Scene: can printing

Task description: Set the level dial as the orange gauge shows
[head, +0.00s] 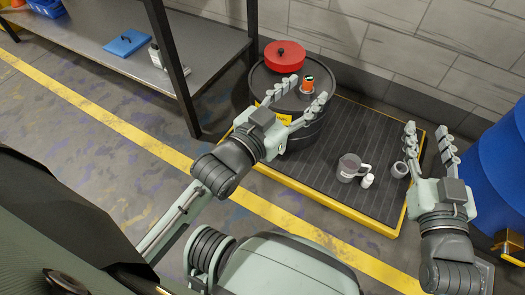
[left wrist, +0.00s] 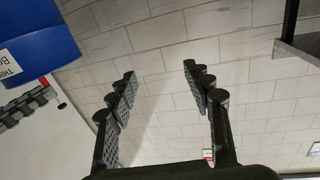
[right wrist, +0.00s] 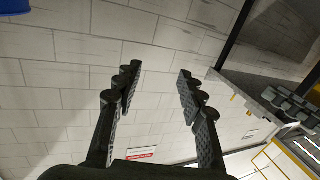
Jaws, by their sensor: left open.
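A small upright orange object (head: 308,87) with a dark and green top, apparently the gauge, is at the black drum (head: 305,134). Its reading is too small to tell. My right gripper (head: 426,128) is open and empty above the right side of the platform.
The drum stands on a black platform (head: 325,185) with a yellow edge. A grey mug (head: 349,167), a small white bottle (head: 367,181) and a grey ring-like piece (head: 399,170) are on it. A shelf (head: 90,60) stands left; a blue barrel (head: 500,160) stands right.

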